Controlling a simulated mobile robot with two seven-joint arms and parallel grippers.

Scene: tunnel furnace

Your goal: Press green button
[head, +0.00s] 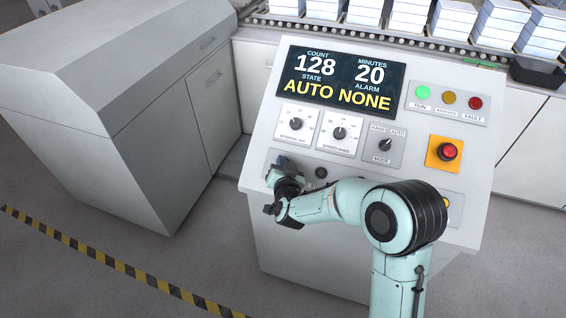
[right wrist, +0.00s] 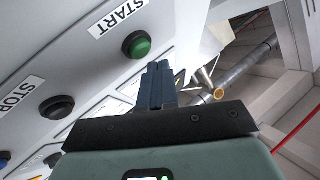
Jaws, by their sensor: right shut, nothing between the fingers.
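The green button (right wrist: 137,45) sits in a black collar beside a START label (right wrist: 118,17) on the panel in the right wrist view. In the head view my right arm's end covers its place. My right gripper (right wrist: 158,68) is shut and empty, its fingers pointing toward the panel just right of and below the button in the right wrist view. Whether the tips touch the panel I cannot tell. In the head view the right gripper (head: 281,162) is at the panel's lower left. My left gripper is not in view.
A black button (right wrist: 57,107) by a STOP label (right wrist: 20,96) is close by. The sloped control panel (head: 262,135) also bears a display (head: 341,80), two dials, a mode switch (head: 385,145), indicator lamps (head: 448,98) and a red emergency button (head: 448,151). Grey cabinets (head: 150,110) stand at left.

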